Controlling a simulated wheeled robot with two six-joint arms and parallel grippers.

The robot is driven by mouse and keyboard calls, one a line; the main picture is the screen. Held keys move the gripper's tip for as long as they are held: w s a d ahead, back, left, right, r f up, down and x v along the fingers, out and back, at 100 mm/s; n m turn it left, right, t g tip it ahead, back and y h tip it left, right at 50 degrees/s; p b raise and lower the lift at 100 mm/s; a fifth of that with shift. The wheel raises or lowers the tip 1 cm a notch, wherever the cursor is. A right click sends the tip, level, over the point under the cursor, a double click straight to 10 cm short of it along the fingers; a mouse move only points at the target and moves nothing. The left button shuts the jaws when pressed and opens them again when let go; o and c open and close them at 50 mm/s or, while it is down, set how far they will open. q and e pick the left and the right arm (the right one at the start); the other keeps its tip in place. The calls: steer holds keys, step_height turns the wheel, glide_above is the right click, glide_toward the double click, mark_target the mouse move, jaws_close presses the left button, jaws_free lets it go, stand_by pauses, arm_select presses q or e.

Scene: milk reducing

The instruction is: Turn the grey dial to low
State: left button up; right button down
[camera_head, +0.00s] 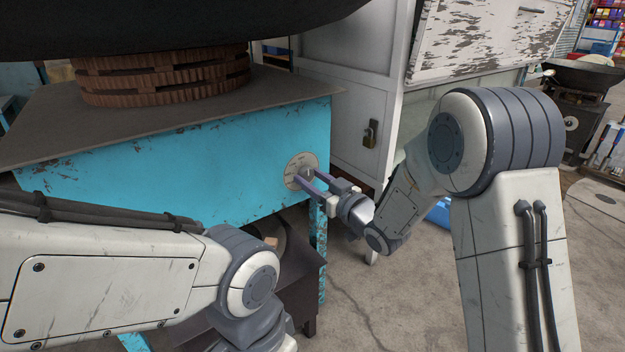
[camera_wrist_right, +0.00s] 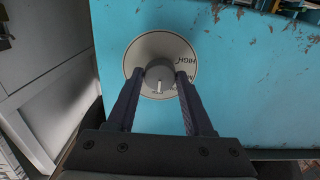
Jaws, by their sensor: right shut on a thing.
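The grey dial (camera_wrist_right: 160,75) is a round knob on a pale disc (camera_wrist_right: 146,48) fixed to the blue front of the stove (camera_head: 170,180). The word HIGH shows at the disc's upper right in the right wrist view; other lettering beside the right finger is partly hidden. A light pointer mark on the knob points down toward my gripper in that view. My right gripper (camera_wrist_right: 160,82) has its two fingers on either side of the knob and is shut on it. In the head view the disc (camera_head: 294,165) is partly behind that gripper (camera_head: 308,180). My left gripper is out of view.
A large dark wok (camera_head: 180,25) rests on a brown ring (camera_head: 160,78) above the stove. A white cabinet (camera_head: 350,120) with a padlock (camera_head: 370,134) stands close right of the dial. Another stove (camera_head: 575,115) stands farther right. Concrete floor (camera_head: 370,310) is open below.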

steer(key=n+b, duration=0.2)
steer(key=n, duration=0.2)
steer(key=shift+f+n, duration=0.1)
steer(key=shift+n, duration=0.2)
steer(key=shift+n+b, duration=0.85)
steer(key=shift+n, duration=0.65)
steer(key=shift+c, duration=1.4)
jaws_free()
steer(key=p+v, duration=0.3)
steer(key=v, duration=0.7)
steer(key=shift+s+d, duration=0.15)
steer(key=shift+s, duration=0.05)
